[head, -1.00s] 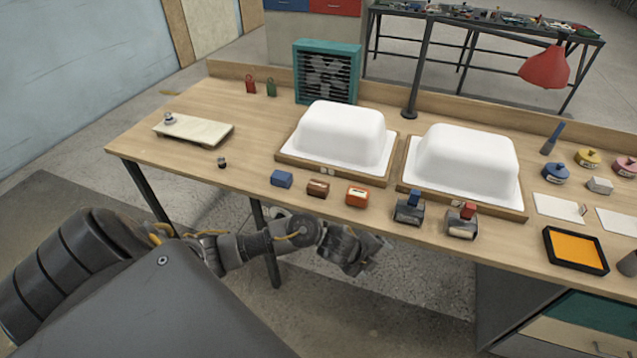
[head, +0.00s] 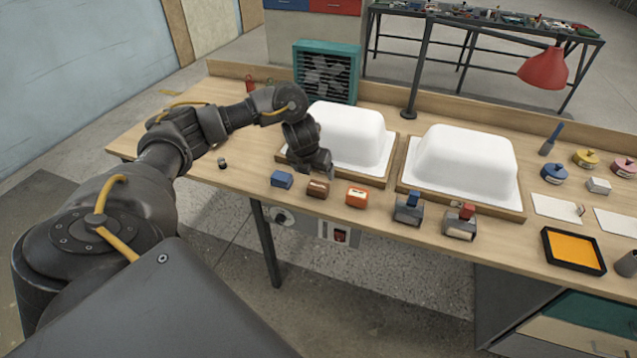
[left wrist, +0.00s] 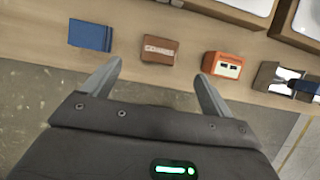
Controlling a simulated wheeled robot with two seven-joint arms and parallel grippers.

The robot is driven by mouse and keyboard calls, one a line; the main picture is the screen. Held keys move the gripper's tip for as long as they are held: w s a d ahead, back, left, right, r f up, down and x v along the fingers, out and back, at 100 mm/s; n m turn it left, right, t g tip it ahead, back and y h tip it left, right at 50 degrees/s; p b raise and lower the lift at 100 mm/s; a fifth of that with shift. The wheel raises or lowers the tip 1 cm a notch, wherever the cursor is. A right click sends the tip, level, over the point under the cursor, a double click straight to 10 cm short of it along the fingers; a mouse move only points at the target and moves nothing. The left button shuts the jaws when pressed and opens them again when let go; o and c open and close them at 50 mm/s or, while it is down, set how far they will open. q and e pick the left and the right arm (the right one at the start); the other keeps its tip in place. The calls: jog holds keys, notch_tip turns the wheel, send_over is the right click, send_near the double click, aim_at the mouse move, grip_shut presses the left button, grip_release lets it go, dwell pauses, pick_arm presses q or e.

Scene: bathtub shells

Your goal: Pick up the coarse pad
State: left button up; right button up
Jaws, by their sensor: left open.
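The coarse pad is a small brown block (head: 318,189) near the front edge of the workbench, between a blue block (head: 282,179) and an orange block (head: 357,196). In the left wrist view the brown pad (left wrist: 158,49) carries lettering that reads like "COARSE". My left gripper (head: 318,170) is above and just behind the row of blocks, in front of the left white tub shell. In the left wrist view my left gripper (left wrist: 160,72) is open and empty, with the brown pad beyond and between its fingertips. My right gripper is not in view.
Two white tub shells (head: 352,133) (head: 466,163) sit on wooden bases behind the row. Two dark holders (head: 409,208) (head: 461,222) stand right of the orange block. The blue block (left wrist: 90,35) and orange block (left wrist: 223,65) flank the pad. A fan (head: 326,72) stands at the back.

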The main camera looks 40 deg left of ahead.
aim_at(318, 185)
pick_arm(q)
jog(key=b+x, duration=0.3)
jog(key=x, duration=0.2)
jog(key=shift+w+f, duration=0.1)
jog(key=shift+f, duration=0.3)
jog(key=shift+x, duration=2.55)
jog(key=c, duration=1.1)
jog(key=shift+o, duration=0.2)
